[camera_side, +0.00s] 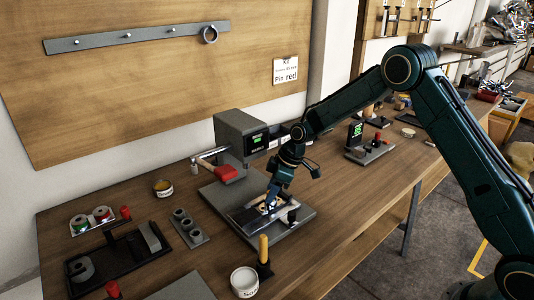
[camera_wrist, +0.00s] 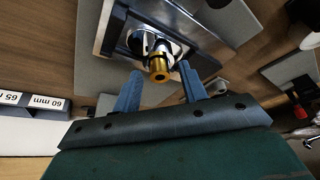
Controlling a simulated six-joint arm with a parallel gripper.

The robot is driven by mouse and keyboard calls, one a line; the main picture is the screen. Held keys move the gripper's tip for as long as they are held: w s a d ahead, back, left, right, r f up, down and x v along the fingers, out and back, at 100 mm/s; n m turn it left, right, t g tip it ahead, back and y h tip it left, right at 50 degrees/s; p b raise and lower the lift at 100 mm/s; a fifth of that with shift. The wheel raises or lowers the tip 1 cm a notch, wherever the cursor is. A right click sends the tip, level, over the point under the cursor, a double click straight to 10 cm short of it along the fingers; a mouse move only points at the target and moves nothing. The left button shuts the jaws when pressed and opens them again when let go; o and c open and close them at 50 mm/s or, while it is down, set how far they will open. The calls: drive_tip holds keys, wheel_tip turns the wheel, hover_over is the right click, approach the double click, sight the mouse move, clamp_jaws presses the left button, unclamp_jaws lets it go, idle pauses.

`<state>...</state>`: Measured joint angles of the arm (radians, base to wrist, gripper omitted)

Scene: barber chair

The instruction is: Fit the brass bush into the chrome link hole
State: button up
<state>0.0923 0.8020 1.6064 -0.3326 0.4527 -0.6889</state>
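The brass bush (camera_wrist: 158,68) shows in the wrist view as a gold ring at the near end of a bright chrome round part. The chrome link (camera_wrist: 146,42) lies behind it in a dark-edged holder; I cannot tell how far the bush sits in its hole. My gripper (camera_wrist: 159,69) has its two blue fingers apart, one either side of the bush, with gaps showing. In the side view my gripper (camera_side: 271,197) points down at the holder on the grey plate (camera_side: 222,202), and hides most of the link and bush.
A grey press-like block (camera_side: 240,135) with a red-ended lever (camera_side: 225,172) stands behind the plate. A yellow-handled tool (camera_side: 263,248) and a round tin (camera_side: 244,281) stand in front. A black tray (camera_side: 108,262) and a grey block with several round posts (camera_side: 188,227) are at left.

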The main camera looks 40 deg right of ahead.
drive_tip(key=shift+r, duration=0.1)
drive_tip(key=v, duration=1.2)
drive_tip(key=shift+r, duration=0.2)
idle(0.6)
